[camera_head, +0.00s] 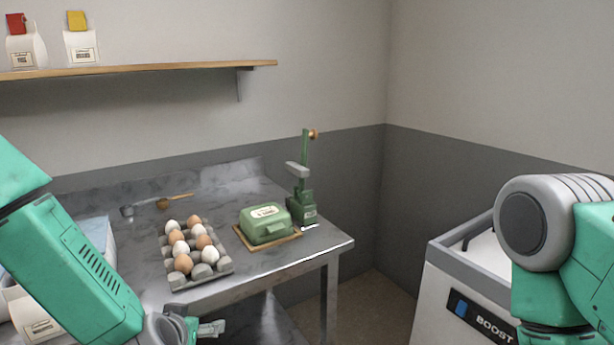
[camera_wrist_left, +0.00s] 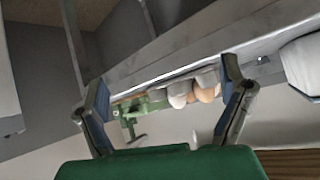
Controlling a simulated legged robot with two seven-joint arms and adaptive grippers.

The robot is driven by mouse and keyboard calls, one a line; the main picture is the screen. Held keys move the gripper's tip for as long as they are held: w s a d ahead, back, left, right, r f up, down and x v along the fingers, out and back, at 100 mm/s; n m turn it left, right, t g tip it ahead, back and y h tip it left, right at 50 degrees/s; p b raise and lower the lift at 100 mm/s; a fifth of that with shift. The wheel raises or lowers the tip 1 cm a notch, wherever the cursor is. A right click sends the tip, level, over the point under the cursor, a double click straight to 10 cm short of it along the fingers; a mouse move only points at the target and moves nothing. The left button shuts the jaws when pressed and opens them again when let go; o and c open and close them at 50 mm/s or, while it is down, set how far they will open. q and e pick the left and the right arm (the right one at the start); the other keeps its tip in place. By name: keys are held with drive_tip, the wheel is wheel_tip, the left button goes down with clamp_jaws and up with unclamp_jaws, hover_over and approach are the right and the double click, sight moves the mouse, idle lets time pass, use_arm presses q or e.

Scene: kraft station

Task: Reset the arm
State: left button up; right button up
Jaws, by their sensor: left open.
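My left arm comes in from the left in the head view, and its gripper (camera_head: 205,328) is low in front of the metal table (camera_head: 250,268). In the left wrist view the left gripper (camera_wrist_left: 165,95) has its two fingers wide apart with nothing between them. The table edge, eggs (camera_wrist_left: 190,92) and a green device (camera_wrist_left: 140,104) show beyond the fingers, apart from them. My right arm shows at the right of the head view, bent up. Its gripper is out of view.
On the table stand an egg carton (camera_head: 200,276) with brown and white eggs, a green butter dish (camera_head: 265,224) on a wooden board, a green upright device (camera_head: 302,195) and a wooden-handled utensil (camera_head: 175,200). A white BOOST chest (camera_head: 440,290) stands right. A shelf (camera_head: 150,68) holds two bags.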

use_arm(q)
drive_tip(key=s+a+f+g+h+b, duration=0.1)
drive_tip(key=s+a+f+g, duration=0.2)
drive_tip(key=s+f, duration=0.65)
drive_tip(key=s+a+f+g+h+b, duration=0.1)
drive_tip(key=s+a+f+g, duration=0.15)
drive_tip(key=s+f, duration=0.7)
drive_tip(key=s+f+g+y, duration=0.1)
drive_tip(key=s+g, duration=0.3)
drive_tip(key=s, duration=1)
drive_tip(key=shift+a, duration=0.4)
use_arm(e)
drive_tip(key=shift+a+f, duration=0.2)
drive_tip(key=shift+f, duration=0.35)
drive_tip(key=shift+a+f, duration=0.2)
drive_tip(key=shift+f, duration=0.35)
